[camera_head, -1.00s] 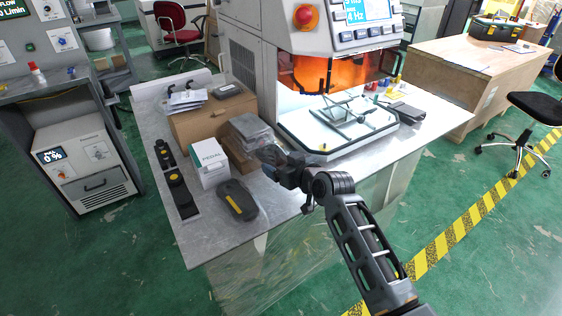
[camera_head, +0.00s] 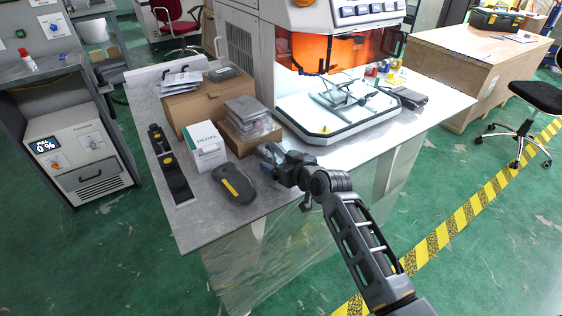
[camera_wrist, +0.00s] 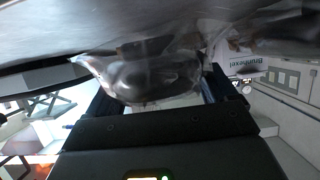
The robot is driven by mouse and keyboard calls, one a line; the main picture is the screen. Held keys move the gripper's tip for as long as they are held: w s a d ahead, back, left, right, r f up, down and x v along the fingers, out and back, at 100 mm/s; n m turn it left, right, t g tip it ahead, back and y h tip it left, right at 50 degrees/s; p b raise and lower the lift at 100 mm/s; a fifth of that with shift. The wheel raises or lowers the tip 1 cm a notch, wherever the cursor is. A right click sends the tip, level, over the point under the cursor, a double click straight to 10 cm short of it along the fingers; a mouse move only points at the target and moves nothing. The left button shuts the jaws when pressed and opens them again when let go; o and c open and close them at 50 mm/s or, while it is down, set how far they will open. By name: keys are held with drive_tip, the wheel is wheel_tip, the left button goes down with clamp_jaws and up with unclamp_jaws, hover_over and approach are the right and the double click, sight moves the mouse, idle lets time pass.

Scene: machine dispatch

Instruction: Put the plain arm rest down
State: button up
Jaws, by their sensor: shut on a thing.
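My gripper (camera_head: 268,160) is low over the front part of the grey table (camera_head: 222,222), right of the yellow-striped black arm rest (camera_head: 234,184). In the wrist view my gripper (camera_wrist: 150,98) is shut on a dark, rounded thing in clear plastic, which I take for the plain arm rest (camera_wrist: 150,76). The tabletop (camera_wrist: 100,25) fills the top of that view, very close to it. I cannot tell whether they touch. In the head view the held thing is mostly hidden by the fingers.
Left of my gripper stand a white box (camera_head: 205,147) and a black strip (camera_head: 176,178). Behind it are a carton with bagged items (camera_head: 250,113) and a machine's white tray (camera_head: 335,128). A larger carton (camera_head: 185,110) carries a dark pad (camera_head: 224,73). Free tabletop lies around the striped rest.

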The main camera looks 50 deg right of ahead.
drive_tip(key=shift+f+b, duration=0.45)
drive_tip(key=shift+f, duration=0.05)
drive_tip(key=o, duration=1)
drive_tip(key=shift+f, duration=0.1)
drive_tip(key=shift+o, duration=0.2)
drive_tip(key=shift+s, duration=0.1)
